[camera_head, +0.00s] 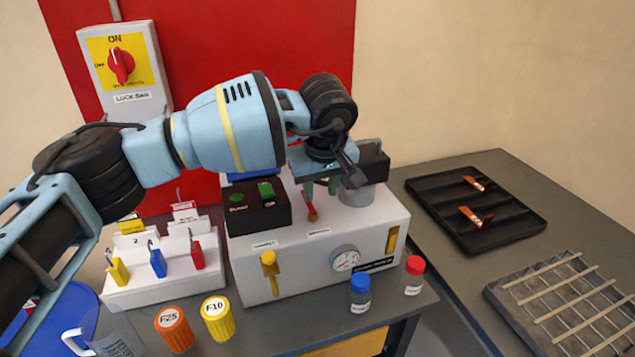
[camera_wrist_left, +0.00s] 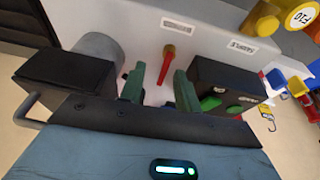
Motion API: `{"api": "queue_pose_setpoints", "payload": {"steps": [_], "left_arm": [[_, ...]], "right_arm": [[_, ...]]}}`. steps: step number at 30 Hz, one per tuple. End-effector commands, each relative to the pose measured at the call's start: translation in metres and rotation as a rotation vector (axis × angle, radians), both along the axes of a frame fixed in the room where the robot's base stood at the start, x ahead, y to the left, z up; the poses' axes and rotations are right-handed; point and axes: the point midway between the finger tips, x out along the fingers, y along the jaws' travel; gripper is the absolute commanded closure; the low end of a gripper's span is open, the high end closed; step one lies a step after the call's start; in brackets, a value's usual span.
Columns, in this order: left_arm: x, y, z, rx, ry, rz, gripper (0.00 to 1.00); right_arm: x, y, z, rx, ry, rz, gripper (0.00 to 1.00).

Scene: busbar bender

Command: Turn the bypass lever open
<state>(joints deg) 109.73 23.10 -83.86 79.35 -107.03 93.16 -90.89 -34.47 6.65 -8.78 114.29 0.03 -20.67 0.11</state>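The red lever (camera_head: 311,212) stands on top of the white machine (camera_head: 300,255), behind a small label too blurred to read. I take it to be the bypass lever. In the left wrist view the red lever (camera_wrist_left: 167,62) shows in the gap between the fingertips, beyond them. My left gripper (camera_head: 321,187) is open above the machine top, with its green fingers pointing down. In the left wrist view the left gripper (camera_wrist_left: 159,90) is empty, and I see no contact with the lever. My right gripper is not in view.
A black box with green buttons (camera_head: 258,213) and a grey cylinder (camera_head: 357,193) flank the lever. A yellow lever (camera_head: 270,268) and a gauge (camera_head: 345,259) are on the machine's front. Coloured padlocks (camera_head: 158,262) stand left; a black tray (camera_head: 440,215) lies right.

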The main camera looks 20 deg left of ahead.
Motion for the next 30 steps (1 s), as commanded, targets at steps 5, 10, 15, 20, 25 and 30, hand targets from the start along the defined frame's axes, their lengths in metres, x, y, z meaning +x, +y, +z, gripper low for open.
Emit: {"api": "queue_pose_setpoints", "payload": {"steps": [5, 10, 15, 20, 25, 30], "left_arm": [[0.011, 0.024, 0.025, 0.103, -0.050, 0.007, 0.67], [0.012, 0.026, 0.026, 0.109, -0.052, 0.008, 0.67], [0.015, 0.028, 0.014, 0.106, -0.049, 0.008, 0.67], [0.022, 0.033, -0.008, 0.107, -0.048, 0.008, 0.67], [0.030, 0.038, -0.030, 0.105, -0.051, 0.009, 0.67], [0.034, 0.040, -0.043, 0.105, -0.050, 0.007, 0.67]], "right_arm": [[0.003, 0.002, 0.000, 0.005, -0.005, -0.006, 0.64], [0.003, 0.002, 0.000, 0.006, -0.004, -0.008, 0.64], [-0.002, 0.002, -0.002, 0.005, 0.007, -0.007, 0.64], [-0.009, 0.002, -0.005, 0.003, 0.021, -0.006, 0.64], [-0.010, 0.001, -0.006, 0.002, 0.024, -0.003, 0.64], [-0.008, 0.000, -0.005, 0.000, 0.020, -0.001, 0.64]]}}
